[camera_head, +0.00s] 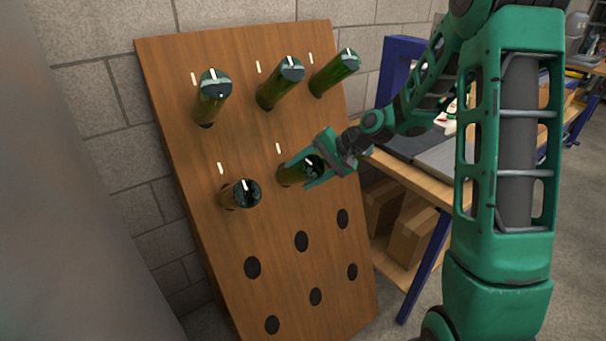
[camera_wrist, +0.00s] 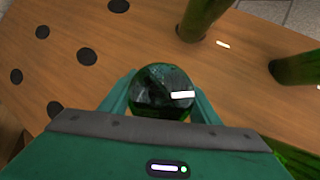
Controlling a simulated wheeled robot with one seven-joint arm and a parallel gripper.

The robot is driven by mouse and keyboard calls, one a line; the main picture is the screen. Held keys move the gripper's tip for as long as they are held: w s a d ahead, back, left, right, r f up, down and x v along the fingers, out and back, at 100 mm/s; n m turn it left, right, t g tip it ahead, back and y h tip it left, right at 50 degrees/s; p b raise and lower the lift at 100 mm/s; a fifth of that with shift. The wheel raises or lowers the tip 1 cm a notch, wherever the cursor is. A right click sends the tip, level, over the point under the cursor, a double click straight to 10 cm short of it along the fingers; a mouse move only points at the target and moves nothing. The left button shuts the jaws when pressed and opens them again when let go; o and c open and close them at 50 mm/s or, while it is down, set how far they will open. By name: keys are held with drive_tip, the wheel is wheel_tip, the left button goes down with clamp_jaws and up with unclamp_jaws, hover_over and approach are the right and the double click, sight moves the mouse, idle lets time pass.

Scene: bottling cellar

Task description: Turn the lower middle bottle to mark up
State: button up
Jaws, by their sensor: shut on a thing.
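The lower middle bottle (camera_head: 291,173) is dark green and sits in a hole of the tilted wooden board, its base facing outward. My gripper (camera_head: 313,171) is shut on it, with the teal fingers on both sides of its base end. The wrist view shows the round dark base (camera_wrist: 160,88) between the fingers (camera_wrist: 160,95). Its white mark lies right of the base's centre and points right, roughly toward the board's upper part. In the head view the gripper partly covers the bottle, and its mark is hard to make out.
The wooden board (camera_head: 265,130) holds three bottles above, including the upper middle one (camera_head: 281,83), and the lower left bottle (camera_head: 238,194) close beside my gripper. White ticks stand above the bottles' holes. Empty holes lie below. A workbench (camera_head: 448,160) stands to the right.

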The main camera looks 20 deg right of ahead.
sight(320, 166)
drive_tip(key=m+t+y, duration=0.1)
drive_tip(key=m, duration=0.2)
drive_tip(key=m+t, duration=0.1)
drive_tip(key=m, duration=0.2)
drive_tip(key=shift+w+r+t+y, duration=0.2)
drive_tip(key=shift+t+y, duration=0.1)
drive_tip(key=shift+y, duration=0.1)
idle(0.3)
drive_tip(key=o, duration=1)
drive_tip(key=shift+o, duration=0.2)
drive_tip(key=v, duration=1)
drive_tip(key=shift+s+d+r, duration=0.15)
drive_tip(key=shift+s+d, duration=0.05)
drive_tip(key=shift+d, duration=0.05)
